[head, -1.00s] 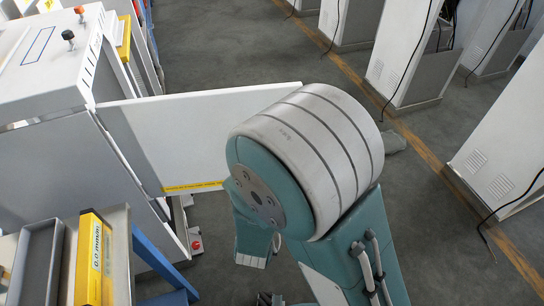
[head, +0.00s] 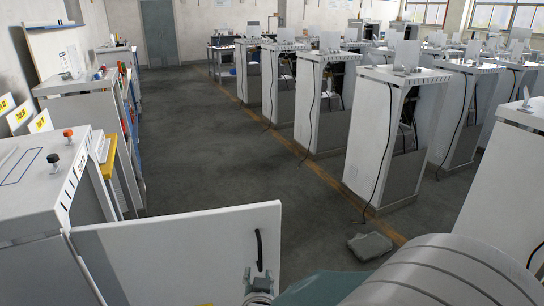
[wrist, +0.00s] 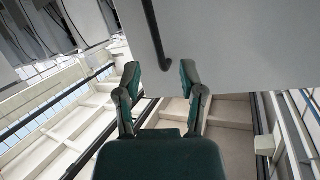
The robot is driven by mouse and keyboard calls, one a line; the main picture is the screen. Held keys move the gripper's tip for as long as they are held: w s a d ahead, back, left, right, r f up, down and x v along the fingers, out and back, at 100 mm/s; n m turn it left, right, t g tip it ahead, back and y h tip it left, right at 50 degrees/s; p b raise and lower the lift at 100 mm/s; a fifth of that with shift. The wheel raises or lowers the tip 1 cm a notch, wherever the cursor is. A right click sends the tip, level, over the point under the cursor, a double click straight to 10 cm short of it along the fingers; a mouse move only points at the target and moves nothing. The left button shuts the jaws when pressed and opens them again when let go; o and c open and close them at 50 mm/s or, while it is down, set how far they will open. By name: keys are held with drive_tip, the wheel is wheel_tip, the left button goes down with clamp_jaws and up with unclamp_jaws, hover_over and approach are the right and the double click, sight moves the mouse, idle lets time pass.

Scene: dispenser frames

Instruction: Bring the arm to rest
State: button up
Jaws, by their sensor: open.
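My gripper (wrist: 160,75) is open and empty in the wrist view, its two dark green fingers spread apart. The black bar handle (wrist: 152,30) of the white door panel (wrist: 225,50) shows beyond the fingers, and its bent end appears between the fingertips; I cannot tell how far off it is. In the head view the same handle (head: 259,250) is on the open door panel (head: 185,250). My arm (head: 430,275) fills the lower right of the head view, with a small part of it just below the handle. The fingers are not clear there.
A grey-white cabinet (head: 35,180) with an orange and a black knob stands at left, its door swung out. Rows of white cabinets (head: 395,140) with dangling cables stand at right. A grey lump (head: 370,246) lies on the floor. The aisle floor (head: 205,150) beyond the door is clear.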

drive_tip(key=s+d+r+n+g+y, duration=0.1)
drive_tip(key=s+d+r+g+y, duration=0.1)
drive_tip(key=s+d+r+g, duration=0.4)
drive_tip(key=s+d+r+g+h, duration=0.3)
drive_tip(key=s+d+r, duration=0.2)
drive_tip(key=s+d, duration=0.7)
drive_tip(key=shift+d, duration=0.35)
